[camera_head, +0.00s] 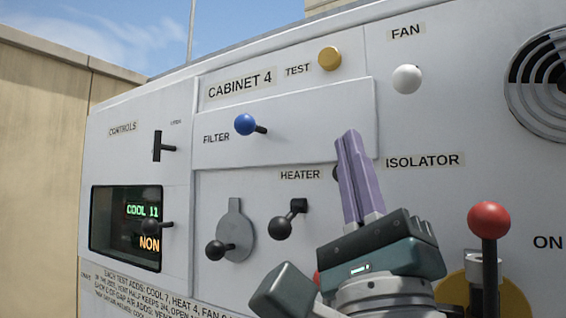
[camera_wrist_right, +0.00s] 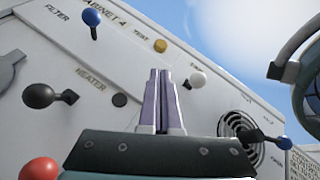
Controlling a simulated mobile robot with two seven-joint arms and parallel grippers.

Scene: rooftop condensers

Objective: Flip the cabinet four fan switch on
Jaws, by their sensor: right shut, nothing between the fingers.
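The cabinet four fan switch (camera_head: 407,79) has a white ball knob and sits under the FAN label on the upper right of the white cabinet face. In the right wrist view the white knob (camera_wrist_right: 197,79) shows just right of my fingertips. My right gripper (camera_head: 349,136) has purple fingers, shut together and empty. In the head view its tips point up, below and left of the white knob and apart from it in the picture. The lever behind the knob is mostly hidden. My left gripper is not in view.
A yellow test button (camera_head: 330,58) and blue filter knob (camera_head: 245,124) are at upper left. The black heater lever (camera_head: 281,227) is left of my gripper. The red isolator knob (camera_head: 489,220) stands close on its right. A round fan grille (camera_head: 548,84) is at far right.

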